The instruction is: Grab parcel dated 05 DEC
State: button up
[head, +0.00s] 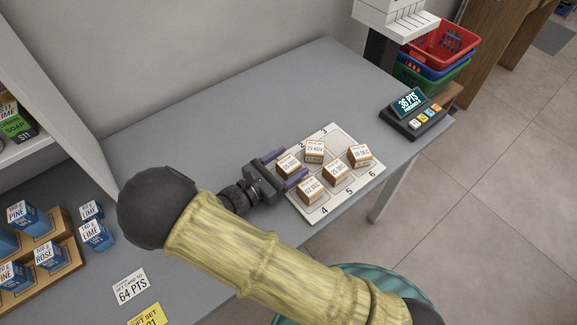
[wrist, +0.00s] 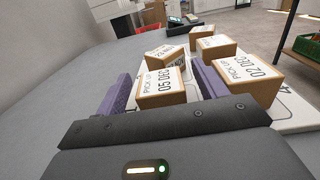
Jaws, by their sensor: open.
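The parcel marked 05 DEC (head: 289,167) is a small brown box with a white label, on the white numbered board (head: 327,204). In the wrist view the same parcel (wrist: 163,90) sits between the two purple fingers, its date readable. My gripper (head: 294,161) is open, low at the board's left side, with one finger on each side of the parcel. In the wrist view my gripper (wrist: 160,74) shows a gap beside the right finger; contact on the left is unclear. The parcel's underside is hidden.
The 02 DEC parcel (wrist: 249,75) stands just right of the right finger. The 29 NOV parcel (head: 314,147) is close behind, with more parcels further right. A points display (head: 409,103) stands at the counter's far right. The back counter (head: 240,105) is clear.

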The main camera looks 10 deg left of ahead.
aim_at(287, 164)
dwell(0.4)
jog(key=c, duration=1.1)
notch_tip(287, 164, up, 10)
jog(key=shift+p, duration=0.45)
